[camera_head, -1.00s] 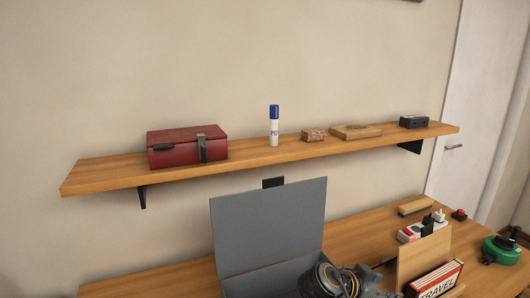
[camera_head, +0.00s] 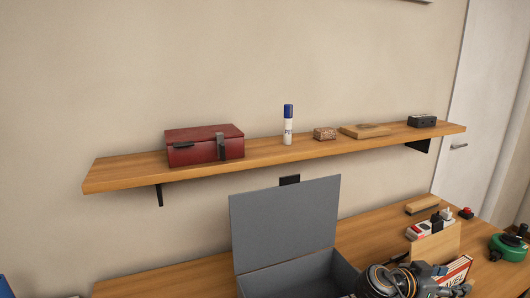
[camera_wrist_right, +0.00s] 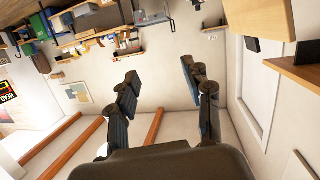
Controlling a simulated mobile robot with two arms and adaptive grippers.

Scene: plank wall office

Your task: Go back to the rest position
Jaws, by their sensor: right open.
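My right gripper (camera_head: 412,280) shows at the bottom edge of the head view as a dark, partly cut-off mechanism. It is in front of the open grey box (camera_head: 285,225) and overlaps the box's right side. In the right wrist view its two dark fingers (camera_wrist_right: 160,72) stand wide apart with nothing between them. My left gripper is not in view.
A wall shelf (camera_head: 125,175) holds a red case (camera_head: 190,150), a glue stick (camera_head: 288,128) and small boxes. The desk (camera_head: 370,238) holds a power strip (camera_head: 420,230), a book (camera_head: 458,270) beside a wooden holder (camera_head: 436,243), and a green round item (camera_head: 508,247).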

